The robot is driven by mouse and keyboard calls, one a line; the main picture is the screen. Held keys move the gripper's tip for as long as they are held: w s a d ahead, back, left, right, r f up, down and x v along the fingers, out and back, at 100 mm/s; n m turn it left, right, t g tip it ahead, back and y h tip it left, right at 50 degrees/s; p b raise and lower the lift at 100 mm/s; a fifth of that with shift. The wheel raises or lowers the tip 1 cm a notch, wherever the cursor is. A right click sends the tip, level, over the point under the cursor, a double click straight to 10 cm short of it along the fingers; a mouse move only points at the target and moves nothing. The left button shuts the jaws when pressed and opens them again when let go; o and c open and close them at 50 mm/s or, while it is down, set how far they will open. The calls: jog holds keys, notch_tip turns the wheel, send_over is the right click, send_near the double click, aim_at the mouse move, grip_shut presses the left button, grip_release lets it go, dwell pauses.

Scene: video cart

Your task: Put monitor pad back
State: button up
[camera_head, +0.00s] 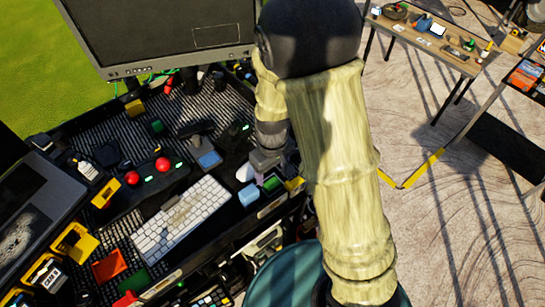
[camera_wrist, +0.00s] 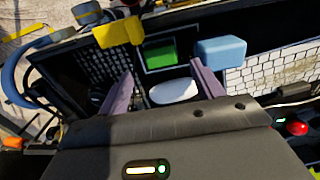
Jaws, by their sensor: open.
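The grey-framed monitor (camera_head: 160,35) stands at the back of the cart. I cannot tell for sure which thing is the monitor pad. My gripper (camera_head: 264,165) is low over the right part of the cart, to the right of the keyboard (camera_head: 182,220). In the wrist view my gripper (camera_wrist: 162,70) is open, its two purplish fingers well apart. A white oval object (camera_wrist: 173,91) shows between the fingers, and it also shows in the head view (camera_head: 244,172). A green block (camera_wrist: 160,54) lies beyond it. My arm hides part of the cart.
A blue block (camera_wrist: 221,50) and a yellow block (camera_wrist: 118,32) lie close to the fingers. A black control panel with red balls (camera_head: 162,165) is left of the gripper. A laptop (camera_head: 35,215) stands at the left. A table (camera_head: 440,50) stands away at upper right.

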aim_at(272, 183)
notch_tip(272, 183, up, 6)
dwell(0.7)
jog(key=s+d+r+m+t, duration=0.2)
jog(key=s+d+m, duration=0.4)
jog(key=d, duration=0.5)
jog(key=shift+d+r+m+t, duration=0.3)
jog(key=shift+d+r+m, duration=0.1)
jog(key=shift+r, duration=0.25)
